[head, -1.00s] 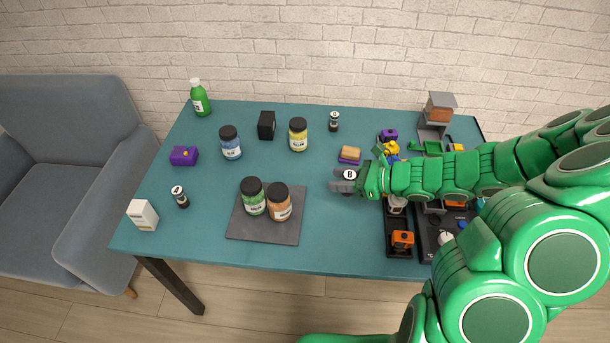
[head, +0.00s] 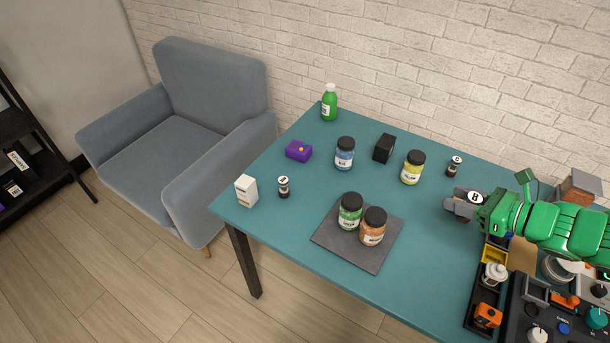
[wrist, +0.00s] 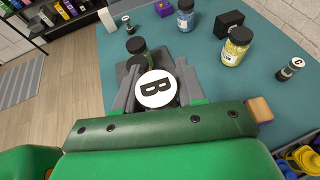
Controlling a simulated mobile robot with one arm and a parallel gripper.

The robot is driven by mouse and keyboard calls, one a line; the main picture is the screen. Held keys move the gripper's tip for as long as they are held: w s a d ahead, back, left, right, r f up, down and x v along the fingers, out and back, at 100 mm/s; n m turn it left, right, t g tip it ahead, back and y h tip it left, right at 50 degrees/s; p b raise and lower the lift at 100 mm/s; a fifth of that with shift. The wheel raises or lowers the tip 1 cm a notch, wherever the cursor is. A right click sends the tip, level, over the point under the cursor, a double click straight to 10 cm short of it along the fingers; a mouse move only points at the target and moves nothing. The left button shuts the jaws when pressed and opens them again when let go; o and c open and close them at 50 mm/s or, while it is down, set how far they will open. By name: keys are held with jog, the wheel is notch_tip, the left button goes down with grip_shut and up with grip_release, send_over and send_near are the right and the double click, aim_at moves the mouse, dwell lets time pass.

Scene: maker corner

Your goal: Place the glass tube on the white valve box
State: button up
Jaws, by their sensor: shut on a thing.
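My gripper (head: 464,203) is at the right of the table in the head view, above the tabletop. It is shut on the glass tube, whose round white cap marked B (head: 475,198) shows on top. In the wrist view the cap (wrist: 157,88) sits between the two grey fingers; the tube's body is hidden beneath it. The white valve box (head: 246,191) stands upright near the table's left front edge, far to the left of my gripper. Its top looks bare. It also shows in the wrist view (wrist: 106,20) at the upper left.
Two similar capped tubes stand at the left (head: 284,187) and back right (head: 455,166). A green jar (head: 349,212) and an orange jar (head: 372,227) stand on a grey mat (head: 373,260). A purple box (head: 298,151) is behind the white box. Open tabletop lies along the front.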

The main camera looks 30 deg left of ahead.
notch_tip(320, 180, up, 7)
jog(key=s+a+n+g, duration=0.2)
jog(key=a+g, duration=0.1)
jog(key=a, duration=1.8)
jog(key=s+a+n+g, duration=0.2)
jog(key=s+a, duration=0.6)
jog(key=a, duration=0.3)
jog(key=s+a+n+g, duration=0.1)
jog(key=s+a, duration=0.7)
jog(key=a, duration=0.4)
send_over(239, 179)
jog(key=d, duration=0.2)
jog(key=f, duration=0.8)
jog(key=s+f, duration=0.1)
jog(key=f, duration=0.4)
jog(key=shift+a, duration=0.25)
jog(key=shift+w+a+f, duration=0.25)
jog(key=shift+a+f, duration=0.1)
jog(key=shift+f, duration=0.2)
jog(key=shift+w+a+f, duration=0.2)
jog(key=shift+a+f, duration=0.15)
jog(key=shift+f, duration=1.65)
